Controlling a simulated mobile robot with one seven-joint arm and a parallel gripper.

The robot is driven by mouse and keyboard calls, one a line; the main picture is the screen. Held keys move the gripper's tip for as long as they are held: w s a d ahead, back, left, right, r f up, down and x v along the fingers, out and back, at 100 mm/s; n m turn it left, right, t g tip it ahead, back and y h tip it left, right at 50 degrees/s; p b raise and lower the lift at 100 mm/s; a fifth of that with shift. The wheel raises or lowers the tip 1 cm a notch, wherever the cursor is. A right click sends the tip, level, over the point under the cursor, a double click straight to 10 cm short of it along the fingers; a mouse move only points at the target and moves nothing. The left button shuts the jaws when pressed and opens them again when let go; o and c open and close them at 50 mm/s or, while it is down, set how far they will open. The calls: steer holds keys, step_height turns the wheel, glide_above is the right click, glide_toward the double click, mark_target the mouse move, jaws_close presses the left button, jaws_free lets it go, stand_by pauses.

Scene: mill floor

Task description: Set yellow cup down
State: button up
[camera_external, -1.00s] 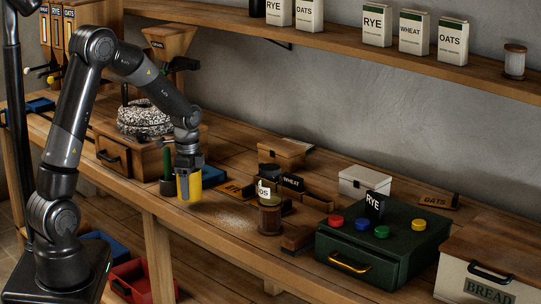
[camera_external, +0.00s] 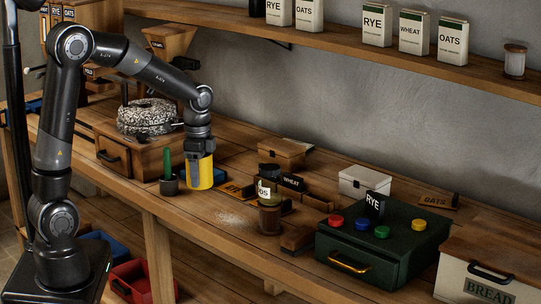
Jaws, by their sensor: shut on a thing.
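The yellow cup (camera_external: 202,174) is in my gripper (camera_external: 199,163), which points down with its fingers shut on the cup. The cup is upright, and it looks held a little above the wooden workbench (camera_external: 190,214). A small dark pot (camera_external: 169,188) with a green upright piece (camera_external: 168,163) stands just left of the cup. The cup's far side is hidden.
A stone mill (camera_external: 146,116) on a wooden box stands behind left. A labelled jar (camera_external: 269,202), a wheat sign (camera_external: 292,182) and a green box with coloured buttons (camera_external: 374,250) stand to the right. Pale powder (camera_external: 233,217) lies on the bench, otherwise clear there.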

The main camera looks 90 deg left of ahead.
steer(key=w+a, duration=0.3)
steer(key=a, duration=0.7)
steer(key=w+a, duration=0.3)
steer(key=a, duration=0.7)
steer(key=w+a, duration=0.4)
steer(key=a, duration=0.6)
steer(key=s+a+f, duration=0.1)
steer(key=a+f, duration=0.1)
steer(key=a, duration=0.1)
steer(key=s+a+f, duration=0.2)
steer(key=a, duration=0.2)
steer(key=s+a+f, duration=0.2)
steer(key=a+f, duration=0.1)
steer(key=shift+s+a, duration=0.25)
steer(key=shift+a, duration=0.1)
steer(key=shift+f, duration=2.1)
steer(key=shift+f, duration=0.15)
steer(key=o, duration=1.1)
